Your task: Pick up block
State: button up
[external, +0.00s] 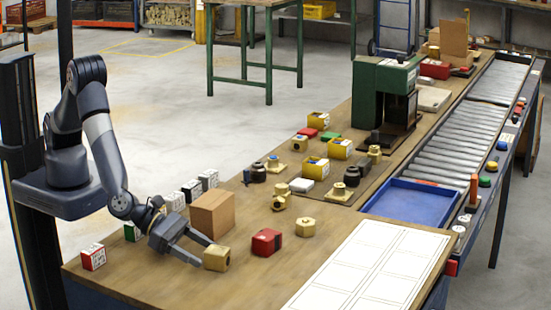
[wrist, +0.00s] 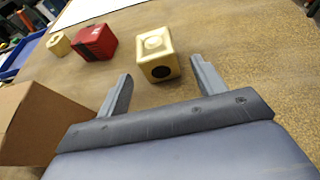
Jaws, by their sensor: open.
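A brass-coloured block (external: 217,257) with round holes in its faces sits on the wooden bench. It also shows in the wrist view (wrist: 157,54), just beyond the fingertips and roughly between them. My gripper (external: 205,252) is open and empty, low over the bench, with its fingers pointing toward the block. In the wrist view the two fingers of my gripper (wrist: 160,72) are spread wider than the block. I cannot tell if a finger touches it.
A cardboard box (external: 212,214) stands close to my gripper, at left in the wrist view (wrist: 32,122). A red block (external: 267,242) and another brass piece (external: 306,227) lie to the right. A white sheet (external: 370,270) and a blue tray (external: 408,203) are farther right. Bare bench lies in front.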

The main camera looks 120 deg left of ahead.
aim_at(209, 257)
jog(key=shift+p+x, duration=0.35)
jog(key=shift+x, duration=1.2)
jog(key=shift+c, duration=0.4)
jog(key=c, duration=1.3)
jog(key=shift+r, duration=0.1)
grip_shut()
